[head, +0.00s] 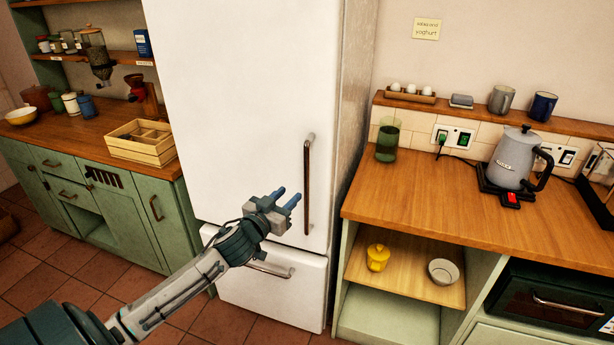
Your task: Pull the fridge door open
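The white fridge door (240,110) is shut. Its long vertical handle (307,185) is a dark bar with metal ends near the door's right edge. Below it is a white drawer (270,300) with a horizontal handle (270,270). My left gripper (288,199) is in front of the fridge, just left of the vertical handle in the picture. Its two blue-grey fingers are apart with nothing between them, and they point toward the handle. A gap shows between the fingertips and the bar. My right gripper is not in view.
A wooden counter (430,205) with a kettle (513,160) and a green glass (388,140) stands right of the fridge. Its open shelf holds a yellow pot (377,257) and a bowl (443,271). Green cabinets (110,205) with a wooden crate (141,143) stand left. Tiled floor (50,280) lies in front.

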